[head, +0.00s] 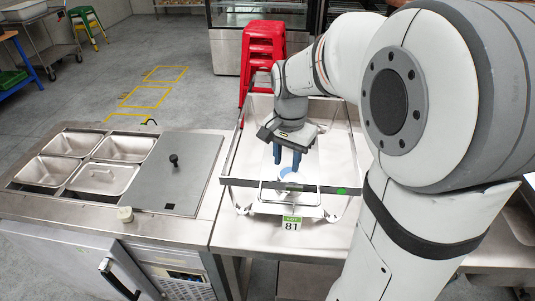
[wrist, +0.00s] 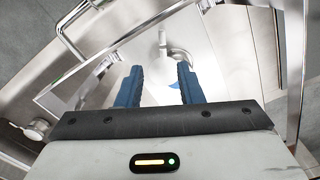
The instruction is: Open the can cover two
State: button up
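My gripper (head: 287,160) points down over the glass-sided steel frame on the right-hand counter. In the wrist view its two blue fingers (wrist: 160,88) stand apart with nothing between them. A small white and blue round thing (head: 291,178) lies just below the fingertips in the head view, partly hidden. I cannot tell if it is a can cover. On the left counter a grey flat cover (head: 184,187) with a black knob (head: 174,160) lies shut. No cover is marked two.
Open steel pans (head: 69,144) are set in the left counter. Red stools (head: 263,50) stand behind.

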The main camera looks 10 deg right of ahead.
aim_at(284, 195)
jog(key=f+b, duration=0.2)
jog(key=f, duration=0.1)
jog(key=f+b, duration=0.1)
jog(key=shift+w+f, duration=0.35)
jog(key=shift+f, duration=0.05)
notch_tip(284, 195, down, 7)
jog(key=shift+s+f, duration=0.1)
jog(key=shift+f, duration=0.1)
jog(key=shift+c, duration=0.2)
grip_shut()
